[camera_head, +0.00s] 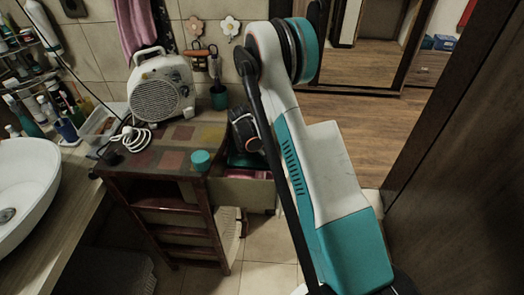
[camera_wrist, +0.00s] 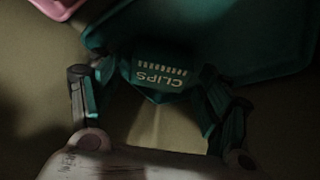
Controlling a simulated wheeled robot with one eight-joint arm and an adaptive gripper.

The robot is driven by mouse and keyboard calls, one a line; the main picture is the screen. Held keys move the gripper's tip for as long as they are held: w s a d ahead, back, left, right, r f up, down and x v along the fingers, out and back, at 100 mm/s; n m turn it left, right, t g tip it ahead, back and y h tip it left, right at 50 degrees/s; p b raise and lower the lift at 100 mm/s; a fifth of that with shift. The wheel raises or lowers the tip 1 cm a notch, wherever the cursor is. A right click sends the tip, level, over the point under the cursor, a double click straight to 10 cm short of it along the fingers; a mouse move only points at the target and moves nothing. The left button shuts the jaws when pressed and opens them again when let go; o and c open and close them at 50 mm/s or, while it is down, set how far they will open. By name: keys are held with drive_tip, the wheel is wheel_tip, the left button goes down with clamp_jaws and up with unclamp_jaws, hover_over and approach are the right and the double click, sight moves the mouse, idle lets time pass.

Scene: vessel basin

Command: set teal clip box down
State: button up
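The teal clip box (camera_wrist: 158,76), with "CLIPS" in pale letters, sits between the two fingers of my gripper (camera_wrist: 163,84) in the wrist view. The fingers are at its left and right sides and appear closed on it. Beyond it in the wrist view are a larger teal surface (camera_wrist: 265,35) and a pink thing (camera_wrist: 58,6). In the head view my gripper is down at the open drawer (camera_head: 240,192) of the wooden cabinet, mostly hidden by my arm. I cannot tell whether the box touches the drawer floor.
The cabinet top (camera_head: 165,155) holds a fan heater (camera_head: 160,88), a white cable (camera_head: 132,137), a round teal tin (camera_head: 201,160) and a dark green cup (camera_head: 219,97). A washbasin (camera_head: 25,185) stands at left. A dark door (camera_head: 455,170) is at right.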

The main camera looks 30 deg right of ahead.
drive_tip(key=s+a+r+n+t+y+p, duration=0.1)
drive_tip(key=s+a+r+n, duration=0.25)
drive_tip(key=r, duration=0.75)
drive_tip(key=s+a+r+n+t+p, duration=0.15)
drive_tip(key=s+a+r, duration=0.3)
drive_tip(key=r, duration=0.65)
drive_tip(key=s+a+r+n+t+y+p, duration=0.1)
drive_tip(key=s+a+r+n, duration=0.3)
drive_tip(key=r, duration=0.7)
drive_tip(key=s+a+r+n+t+y, duration=0.1)
drive_tip(key=s+a+r+n, duration=0.1)
drive_tip(key=s, duration=0.7)
drive_tip(key=s+a+r+n+t+y, duration=0.1)
drive_tip(key=s+a+r+n+t, duration=0.1)
drive_tip(key=s+a+n, duration=0.3)
drive_tip(key=s, duration=0.4)
drive_tip(key=shift+s+a+r+y, duration=0.3)
drive_tip(key=shift+a, duration=0.1)
